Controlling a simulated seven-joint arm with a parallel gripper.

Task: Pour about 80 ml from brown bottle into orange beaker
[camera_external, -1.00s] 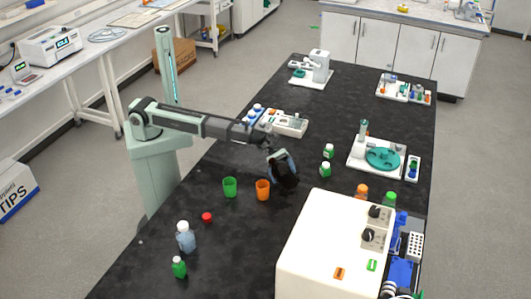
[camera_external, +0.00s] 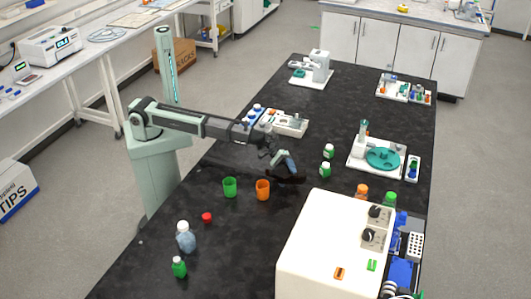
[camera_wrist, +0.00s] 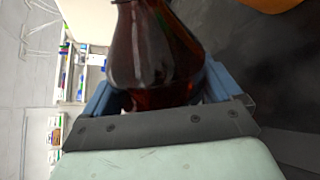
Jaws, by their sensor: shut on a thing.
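The brown bottle (camera_wrist: 155,55) fills the upper middle of the wrist view, its dark glass between the blue fingers of my gripper (camera_wrist: 160,98). My gripper is shut on it. In the external view my gripper (camera_external: 284,160) is above the black bench, just behind and right of the orange beaker. The bottle is hard to make out against the dark bench there, so I cannot tell its exact tilt. The orange beaker (camera_external: 263,190) stands upright on the bench. An orange edge (camera_wrist: 270,4) shows at the top right of the wrist view. The beaker's contents are not visible.
A green beaker (camera_external: 230,187) stands just left of the orange one. A red cap (camera_external: 207,217) lies nearer the front. Green-capped bottles (camera_external: 327,152) stand to the right. A large white machine (camera_external: 335,245) occupies the front right.

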